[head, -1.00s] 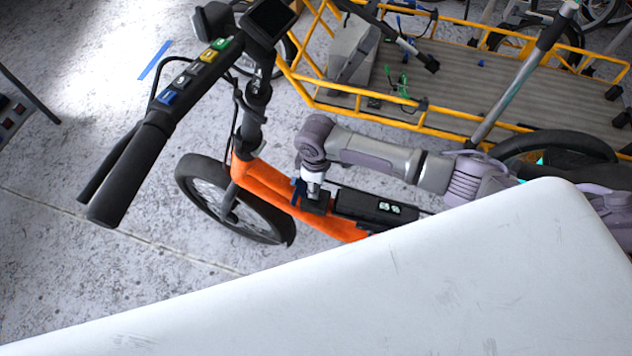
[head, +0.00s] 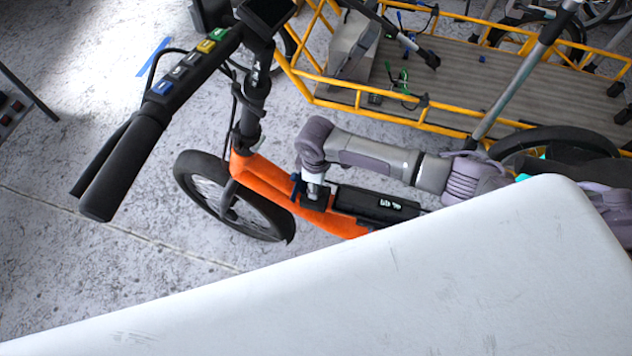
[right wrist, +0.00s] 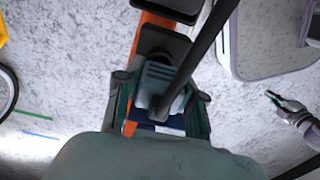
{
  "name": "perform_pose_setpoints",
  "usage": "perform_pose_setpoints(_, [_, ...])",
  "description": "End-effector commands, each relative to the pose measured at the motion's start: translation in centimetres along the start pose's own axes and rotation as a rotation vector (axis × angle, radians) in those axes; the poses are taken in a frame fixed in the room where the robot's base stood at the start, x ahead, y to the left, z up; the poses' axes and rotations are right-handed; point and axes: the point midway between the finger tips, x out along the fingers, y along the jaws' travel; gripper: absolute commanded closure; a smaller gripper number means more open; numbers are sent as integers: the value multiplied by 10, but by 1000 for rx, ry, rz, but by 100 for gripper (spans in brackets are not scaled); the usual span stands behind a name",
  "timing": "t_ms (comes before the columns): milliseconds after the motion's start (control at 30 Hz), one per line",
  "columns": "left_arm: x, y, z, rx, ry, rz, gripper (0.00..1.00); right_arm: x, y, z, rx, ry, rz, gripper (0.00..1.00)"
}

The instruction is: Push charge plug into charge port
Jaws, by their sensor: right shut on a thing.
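My right gripper (head: 314,188) reaches down from the right arm onto the orange bike frame (head: 268,180). In the right wrist view its fingers (right wrist: 160,112) are closed around a grey ribbed piece (right wrist: 158,78), seemingly the charge plug. A black block (head: 316,203) with a blue bit (head: 297,186) beside it sits under the gripper. The charge port is not clearly visible, and I cannot tell how far the plug is in it. A lilac-grey part with dark tips (right wrist: 285,108) at the right of the wrist view looks like my left gripper; its opening is unclear.
A black box with small white marks (head: 375,204) lies on the frame beside my gripper. The handlebar (head: 165,100) rises at left. A yellow-railed cargo bed (head: 480,85) stands behind. A white surface (head: 400,280) fills the lower foreground.

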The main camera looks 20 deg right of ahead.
Motion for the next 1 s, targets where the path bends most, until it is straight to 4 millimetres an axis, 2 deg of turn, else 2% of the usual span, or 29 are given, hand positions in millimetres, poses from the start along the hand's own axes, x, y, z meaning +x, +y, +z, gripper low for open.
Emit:
perform_pose_setpoints(333, [5,0,1,0,0,0,100,9,0,0,0,0,0,97])
perform_pose_setpoints(367, [4,0,1,0,0,0,100,8,0,0,-1,0,0,56])
perform_pose_setpoints(500, [4,0,1,0,0,0,100,8,0,0,-1,0,0,33])
perform_pose_setpoints(833, [4,0,2,0,-1,1,100,7,0,0,-1,0,0,32])
perform_pose_setpoints(1000, [4,0,1,0,0,1,100,-12,0,-1,-2,4,1,32])
